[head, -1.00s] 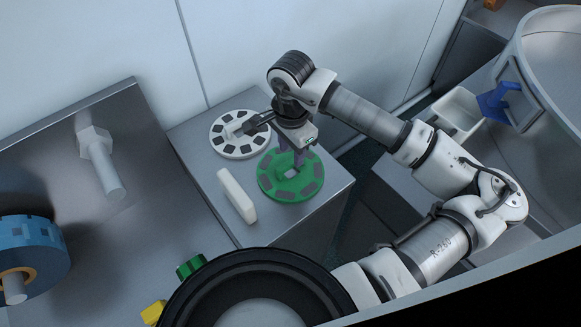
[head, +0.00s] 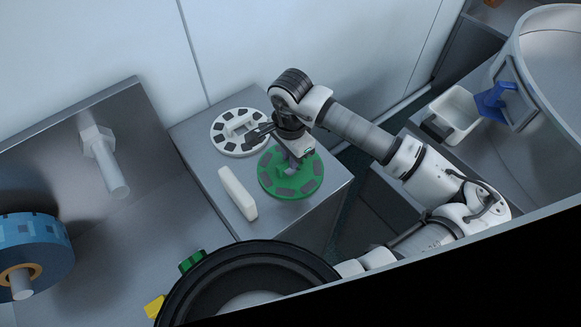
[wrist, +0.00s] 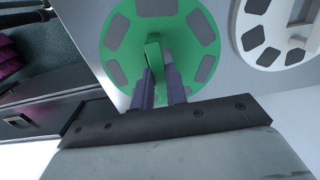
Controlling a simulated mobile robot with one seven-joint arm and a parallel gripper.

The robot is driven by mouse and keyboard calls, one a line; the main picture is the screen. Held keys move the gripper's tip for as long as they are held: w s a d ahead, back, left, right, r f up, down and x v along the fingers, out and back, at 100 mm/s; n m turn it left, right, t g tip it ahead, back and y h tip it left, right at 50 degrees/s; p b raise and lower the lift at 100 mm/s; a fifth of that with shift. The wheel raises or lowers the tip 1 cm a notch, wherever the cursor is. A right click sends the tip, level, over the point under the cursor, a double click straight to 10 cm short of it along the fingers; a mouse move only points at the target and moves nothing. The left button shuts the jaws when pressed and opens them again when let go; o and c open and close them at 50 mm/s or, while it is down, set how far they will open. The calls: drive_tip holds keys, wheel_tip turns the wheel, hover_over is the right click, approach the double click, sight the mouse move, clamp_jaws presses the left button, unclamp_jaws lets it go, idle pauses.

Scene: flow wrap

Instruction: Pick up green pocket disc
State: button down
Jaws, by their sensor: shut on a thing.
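The green pocket disc (head: 291,184) lies on a grey metal cabinet top, with dark pockets around its rim. It also shows in the wrist view (wrist: 122,48), where a raised green handle stands at its middle. My gripper (head: 292,167) is above the disc's centre, pointing down. In the wrist view, the purple fingers of my gripper (wrist: 160,80) are on either side of the green handle and shut on it. The fingertips are partly hidden by the handle. I cannot tell whether the disc is clear of the cabinet top.
A white pocket disc (head: 230,147) lies behind and left on the same cabinet top (head: 192,140). A white bin (head: 455,112) and a large metal bowl (head: 550,50) are at the right.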

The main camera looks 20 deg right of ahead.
idle(0.3)
wheel_tip(320, 180, up, 20)
drive_tip(key=b, duration=0.4)
